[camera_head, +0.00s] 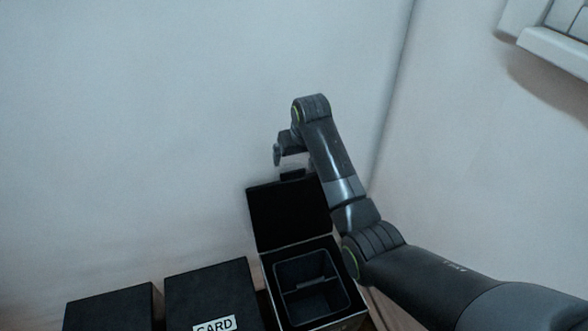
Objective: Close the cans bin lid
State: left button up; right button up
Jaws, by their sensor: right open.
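An open black bin (347,308) stands at the lower right of the row in the head view. Its black lid (289,215) is raised, standing up at the back of the opening. The bin's own label is out of sight, so I cannot read that it is the cans bin. My right arm reaches in from the right, and my right gripper (284,163) is open just above and behind the lid's top edge. I cannot tell whether it touches the lid. My left gripper is not in view.
A closed black bin with a CARD label (215,325) stands left of the open bin. Another closed black bin (108,310) is further left. A pale wall (130,120) rises behind the bins, with a corner to the right. A white ledge (555,48) is at the top right.

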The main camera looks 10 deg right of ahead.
send_over(293, 172)
jog(key=s, duration=0.2)
notch_tip(293, 172, down, 5)
jog(key=x, duration=0.2)
jog(key=b+x, duration=0.1)
jog(key=shift+d+f, duration=0.15)
jog(key=shift+d, duration=0.1)
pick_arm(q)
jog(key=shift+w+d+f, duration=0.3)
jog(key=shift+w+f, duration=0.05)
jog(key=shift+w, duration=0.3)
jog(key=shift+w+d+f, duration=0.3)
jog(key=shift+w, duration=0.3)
pick_arm(e)
jog(key=shift+x, duration=0.85)
jog(key=c, duration=1.4)
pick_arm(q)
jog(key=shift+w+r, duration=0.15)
pick_arm(e)
jog(key=shift+s, duration=0.1)
